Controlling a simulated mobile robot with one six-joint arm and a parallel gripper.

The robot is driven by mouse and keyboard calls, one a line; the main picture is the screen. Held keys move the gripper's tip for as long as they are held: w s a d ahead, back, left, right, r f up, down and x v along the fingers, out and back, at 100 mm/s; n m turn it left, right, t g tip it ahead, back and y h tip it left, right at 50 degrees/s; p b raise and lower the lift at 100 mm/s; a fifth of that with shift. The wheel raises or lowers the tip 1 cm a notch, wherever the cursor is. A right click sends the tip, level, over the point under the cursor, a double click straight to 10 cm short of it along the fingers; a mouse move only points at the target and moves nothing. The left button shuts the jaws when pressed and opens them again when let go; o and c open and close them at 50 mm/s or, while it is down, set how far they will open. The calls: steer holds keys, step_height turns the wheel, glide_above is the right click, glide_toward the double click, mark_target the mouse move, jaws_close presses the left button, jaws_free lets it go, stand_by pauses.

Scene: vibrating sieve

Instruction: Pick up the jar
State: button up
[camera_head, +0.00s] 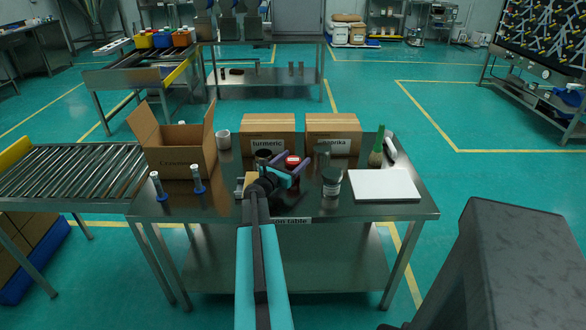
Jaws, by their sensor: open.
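A jar with a dark lid and a pale label (331,184) stands upright on the steel table, to the right of my gripper. A red-lidded jar (292,160) stands just beyond my gripper, partly hidden by its fingers. A dark round container (263,155), perhaps also a jar, stands behind the gripper to the left. My gripper (294,174) is open, with its purple fingers low over the middle of the table and nothing visibly held. It is apart from the dark-lidded jar; whether it touches the red-lidded one I cannot tell.
Boxes marked turmeric (268,143) and paprika (334,146) stand at the back. A white board (370,185) and a green-topped brush-like item (377,148) are right.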

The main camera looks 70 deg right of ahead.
steer(key=shift+x, duration=1.55)
steer(key=c, duration=1.2)
steer(key=shift+r, duration=0.15)
